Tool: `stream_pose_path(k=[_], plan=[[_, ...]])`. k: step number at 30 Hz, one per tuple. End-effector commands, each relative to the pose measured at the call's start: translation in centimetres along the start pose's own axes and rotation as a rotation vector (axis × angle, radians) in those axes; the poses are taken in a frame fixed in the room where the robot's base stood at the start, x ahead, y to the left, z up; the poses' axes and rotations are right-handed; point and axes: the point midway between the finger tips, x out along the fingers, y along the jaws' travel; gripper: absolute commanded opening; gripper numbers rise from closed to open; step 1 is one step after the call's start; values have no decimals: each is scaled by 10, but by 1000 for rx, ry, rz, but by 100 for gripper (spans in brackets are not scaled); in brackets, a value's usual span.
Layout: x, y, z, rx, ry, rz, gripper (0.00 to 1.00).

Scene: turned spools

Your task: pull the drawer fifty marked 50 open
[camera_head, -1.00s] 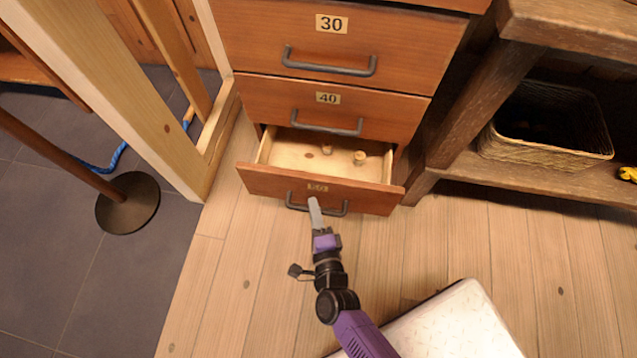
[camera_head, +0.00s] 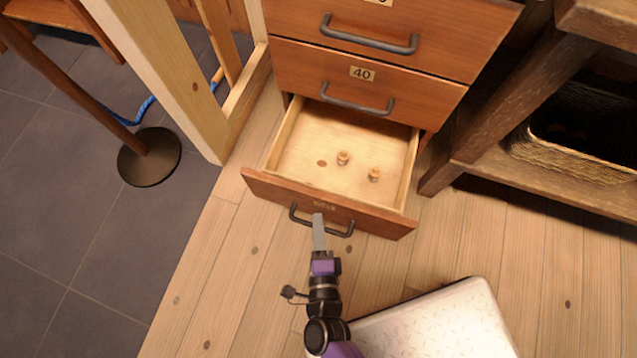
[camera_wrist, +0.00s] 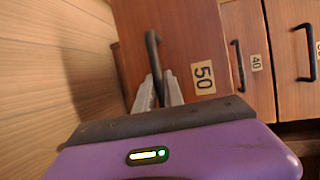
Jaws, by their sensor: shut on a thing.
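The drawer fifty (camera_head: 265,189) is the lowest drawer of the wooden chest and stands well out from it. Its inside shows, with two small turned spools (camera_head: 343,158) (camera_head: 374,175) on its floor. Its 50 label reads clearly in the wrist view (camera_wrist: 203,77). My gripper (camera_head: 318,222) is at the drawer's dark bar handle (camera_head: 339,233). In the wrist view the two grey fingers of my gripper (camera_wrist: 158,92) are shut on the handle (camera_wrist: 152,48), one on each side of the bar.
Drawer 40 (camera_head: 420,106) above is shut. A rough wooden shelf unit with a woven basket (camera_head: 580,150) stands at the right. A wooden frame post (camera_head: 165,75) and a round dark stand base (camera_head: 149,157) are at the left. A pale patterned box (camera_head: 440,325) lies at the front.

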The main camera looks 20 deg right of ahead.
Motion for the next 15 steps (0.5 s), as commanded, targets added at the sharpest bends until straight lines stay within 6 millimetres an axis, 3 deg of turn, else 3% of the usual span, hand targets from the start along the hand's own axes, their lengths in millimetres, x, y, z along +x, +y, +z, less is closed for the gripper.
stream_pose_path(k=[2,3,6,15], plan=[[-1,2,1,0,-2,4,0],[-1,2,1,0,-2,4,17],[0,1,0,0,-1,3,34],[0,0,0,0,-1,1,34]])
